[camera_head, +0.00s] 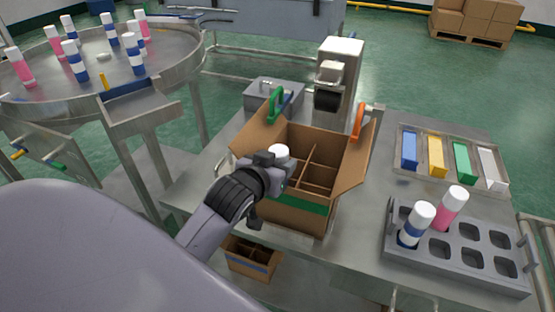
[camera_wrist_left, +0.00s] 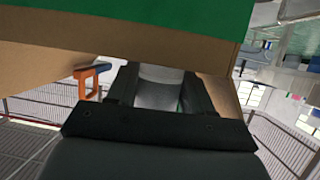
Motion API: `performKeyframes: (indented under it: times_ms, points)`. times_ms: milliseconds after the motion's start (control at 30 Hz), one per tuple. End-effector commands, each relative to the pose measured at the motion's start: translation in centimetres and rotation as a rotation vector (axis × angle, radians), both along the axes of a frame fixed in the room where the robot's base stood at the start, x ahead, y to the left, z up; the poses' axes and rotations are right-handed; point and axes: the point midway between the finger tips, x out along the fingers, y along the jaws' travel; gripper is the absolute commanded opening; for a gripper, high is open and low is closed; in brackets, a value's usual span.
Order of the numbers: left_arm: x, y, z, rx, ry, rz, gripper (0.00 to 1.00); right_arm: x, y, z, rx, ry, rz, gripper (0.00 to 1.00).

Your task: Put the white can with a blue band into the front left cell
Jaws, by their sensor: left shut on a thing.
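The cardboard box (camera_head: 297,215) stands open on the steel table, with dividers making several cells. A green band crosses its front. My left gripper (camera_head: 277,167) is at the box's front left and is shut on a can, whose white top (camera_head: 279,152) shows just above the fingers. The can's lower part is hidden by the gripper and the box, so its band and depth in the front left cell cannot be told. In the left wrist view, the pale can (camera_wrist_left: 160,90) is between the two dark fingers, close under the box cardboard. My right gripper is out of view.
A grey rack (camera_head: 455,262) at right holds a blue-banded white can (camera_head: 416,224) and a pink can (camera_head: 449,208). A tray of coloured blocks (camera_head: 450,184) lies behind it. A round table (camera_head: 110,95) with several cans is at left. Open box flaps flank the cells.

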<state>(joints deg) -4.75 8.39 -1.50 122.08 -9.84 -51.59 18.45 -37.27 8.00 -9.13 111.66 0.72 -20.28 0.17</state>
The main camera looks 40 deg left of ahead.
Motion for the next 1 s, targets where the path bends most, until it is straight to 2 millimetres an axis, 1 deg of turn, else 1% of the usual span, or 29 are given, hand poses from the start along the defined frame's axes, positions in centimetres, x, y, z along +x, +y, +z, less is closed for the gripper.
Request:
performKeyframes:
  times_ms: [133, 167, 200, 233, 567, 733, 1000]
  points:
    - [0.0, 0.0, 0.1, 0.0, -0.001, 0.0, 0.0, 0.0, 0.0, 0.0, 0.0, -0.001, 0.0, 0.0]
    - [0.0, 0.0, 0.1, 0.0, -0.001, 0.0, 0.6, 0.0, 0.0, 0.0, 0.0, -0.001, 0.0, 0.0]
    - [0.0, 0.0, 0.1, 0.0, -0.001, 0.0, 0.73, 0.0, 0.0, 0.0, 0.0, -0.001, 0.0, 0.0]
    - [0.0, 0.0, 0.1, 0.0, -0.001, 0.0, 0.81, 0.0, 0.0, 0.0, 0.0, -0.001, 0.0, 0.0]
    - [-0.2, 0.0, 0.0, 0.001, 0.002, 0.001, 0.81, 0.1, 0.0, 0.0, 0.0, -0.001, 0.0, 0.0]
    - [-1.7, -0.2, 0.6, 0.002, 0.0, 0.001, 0.81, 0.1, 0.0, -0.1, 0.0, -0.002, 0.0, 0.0]
    - [-5.0, -0.9, 2.0, -0.001, 0.001, -0.001, 0.81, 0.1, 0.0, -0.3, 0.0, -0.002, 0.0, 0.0]
